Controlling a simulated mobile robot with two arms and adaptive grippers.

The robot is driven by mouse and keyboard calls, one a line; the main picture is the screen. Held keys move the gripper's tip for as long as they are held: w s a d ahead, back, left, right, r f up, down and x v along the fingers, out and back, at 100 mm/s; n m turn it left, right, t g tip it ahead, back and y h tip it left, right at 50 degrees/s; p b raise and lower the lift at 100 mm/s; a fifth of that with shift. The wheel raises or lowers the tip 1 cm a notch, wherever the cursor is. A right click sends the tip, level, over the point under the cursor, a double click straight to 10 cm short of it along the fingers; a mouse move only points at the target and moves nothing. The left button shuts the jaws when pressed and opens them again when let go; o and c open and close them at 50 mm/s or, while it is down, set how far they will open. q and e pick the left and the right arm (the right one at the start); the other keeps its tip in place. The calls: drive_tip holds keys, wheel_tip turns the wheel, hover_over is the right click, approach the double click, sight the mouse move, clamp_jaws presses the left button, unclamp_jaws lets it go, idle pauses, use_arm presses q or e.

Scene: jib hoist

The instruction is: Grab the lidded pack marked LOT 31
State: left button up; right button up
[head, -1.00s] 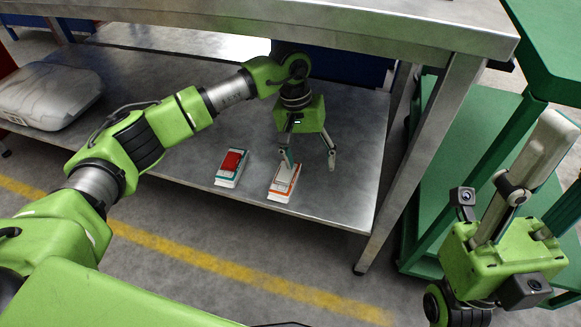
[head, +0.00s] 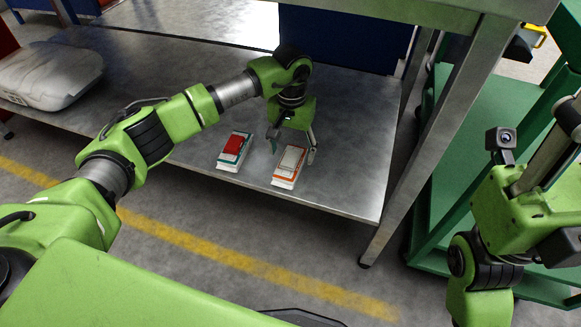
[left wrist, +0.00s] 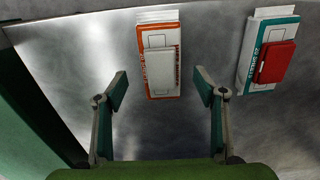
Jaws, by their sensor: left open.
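Two lidded packs lie side by side on the metal lower shelf. One has an orange edge and a pale grey lid (head: 290,160); it also shows in the left wrist view (left wrist: 160,72). The other has a teal edge and a red lid (head: 233,146), and it is at right in the left wrist view (left wrist: 275,60). My right gripper (head: 560,135) is partly visible at the right edge.
A wrapped pale bundle (head: 45,76) lies at the shelf's left end. The tabletop (head: 430,10) overhangs the shelf, and a metal leg (head: 430,140) stands right of the packs. A green rack (head: 440,200) is beyond it. Bare shelf surrounds the packs.

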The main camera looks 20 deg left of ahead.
sight(291, 158)
use_arm(q)
wheel_tip(291, 158, down, 4)
drive_tip(key=shift+s+r+b, duration=0.1)
drive_tip(key=shift+r+b, duration=0.1)
drive_tip(key=shift+b, duration=0.5)
drive_tip(key=c, duration=1.2)
drive_tip(key=shift+c, duration=0.2)
drive_tip(key=shift+r, duration=0.15)
